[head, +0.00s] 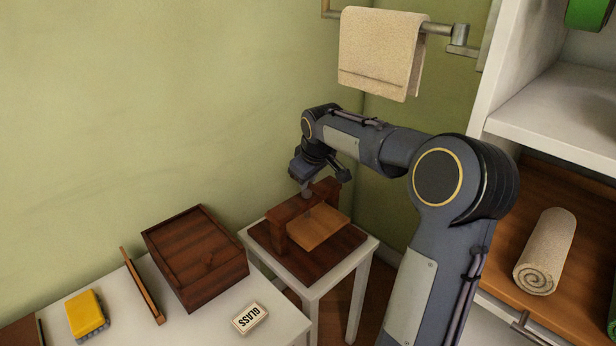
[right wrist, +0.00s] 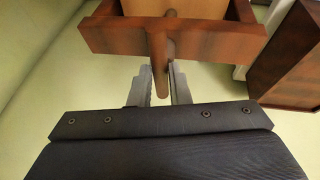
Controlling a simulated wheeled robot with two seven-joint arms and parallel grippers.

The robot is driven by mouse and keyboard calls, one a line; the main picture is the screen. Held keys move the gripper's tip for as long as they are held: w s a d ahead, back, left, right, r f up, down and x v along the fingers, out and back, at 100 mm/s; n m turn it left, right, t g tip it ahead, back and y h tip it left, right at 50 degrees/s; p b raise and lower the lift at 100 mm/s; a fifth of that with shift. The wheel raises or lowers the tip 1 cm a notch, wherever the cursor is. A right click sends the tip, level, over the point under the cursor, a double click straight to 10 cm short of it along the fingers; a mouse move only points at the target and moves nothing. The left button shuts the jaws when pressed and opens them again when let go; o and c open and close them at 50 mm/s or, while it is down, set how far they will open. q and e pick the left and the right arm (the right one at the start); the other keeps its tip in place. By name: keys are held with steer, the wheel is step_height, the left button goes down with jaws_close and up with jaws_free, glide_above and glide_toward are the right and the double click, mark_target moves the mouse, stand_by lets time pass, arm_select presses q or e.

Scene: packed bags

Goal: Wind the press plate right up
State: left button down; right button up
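The wooden press (head: 276,232) stands on a small white table, with a dark base, reddish-brown uprights and a crossbeam. Its pale wood plate (head: 322,232) sits low between the uprights; its exact height is hard to tell. My right gripper (head: 307,188) is at the top of the press, its hand partly covering the crossbeam. In the right wrist view, a brown wooden rod (right wrist: 168,62) of the press sticks out past the crossbeam (right wrist: 205,38). The fingers of my right gripper (right wrist: 163,90) stand apart on either side of the rod, with a gap showing at the left. My left gripper is not in view.
Left of the press, a white table holds a dark wooden box (head: 195,258), a thin wooden board (head: 142,286), a yellow sponge-like block (head: 87,313) and a box marked GLASS (head: 250,318). A towel (head: 380,52) hangs behind. Shelves with a rolled towel (head: 546,250) stand right.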

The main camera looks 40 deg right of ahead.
steer(key=o, duration=0.4)
steer(key=p+v, duration=0.1)
steer(key=v, duration=0.6)
steer(key=shift+s+r+p, duration=0.2)
steer(key=shift+r+p, duration=0.1)
steer(key=shift+p, duration=0.1)
